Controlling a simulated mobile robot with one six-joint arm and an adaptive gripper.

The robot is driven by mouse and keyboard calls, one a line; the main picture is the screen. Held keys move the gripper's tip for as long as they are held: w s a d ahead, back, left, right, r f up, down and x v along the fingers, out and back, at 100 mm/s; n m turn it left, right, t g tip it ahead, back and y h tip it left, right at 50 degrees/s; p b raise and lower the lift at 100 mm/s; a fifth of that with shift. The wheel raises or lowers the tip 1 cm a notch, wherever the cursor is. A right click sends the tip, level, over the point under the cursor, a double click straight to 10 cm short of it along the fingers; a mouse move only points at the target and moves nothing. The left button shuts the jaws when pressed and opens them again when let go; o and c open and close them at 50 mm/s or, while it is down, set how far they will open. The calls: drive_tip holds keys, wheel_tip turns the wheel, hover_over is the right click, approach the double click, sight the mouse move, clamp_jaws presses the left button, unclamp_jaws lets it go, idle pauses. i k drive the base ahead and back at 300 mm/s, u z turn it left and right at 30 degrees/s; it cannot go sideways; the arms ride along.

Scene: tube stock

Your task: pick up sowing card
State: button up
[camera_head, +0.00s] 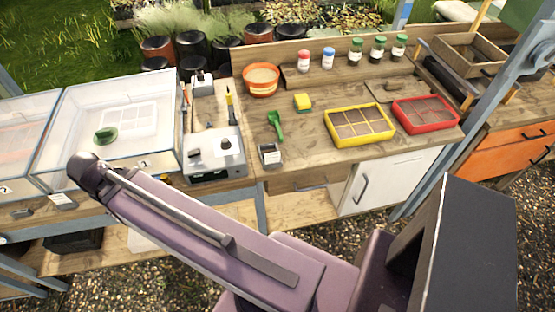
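I cannot tell for sure which thing is the sowing card. A small dark holder with a white labelled face (270,154) stands at the front left of the wooden bench. A small white card (62,201) lies at the front edge below the clear propagator box on the left. A flat brown panel (390,90) lies towards the back of the bench; print on any of these is too small to read. My purple arm crosses the lower middle of the view. My gripper is not in view.
On the wooden bench (318,158) are a yellow tray (331,125), a red tray (395,104), a green trowel (275,125), a yellow sponge (303,102) and an orange pot (261,92). Several capped jars stand behind. A grey device (201,155) is left of the bench.

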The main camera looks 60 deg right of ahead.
sight(275, 157)
drive_tip(key=z, duration=1.2)
drive_tip(key=k, duration=1.05)
drive_tip(key=z, duration=0.4)
drive_tip(key=i, duration=0.8)
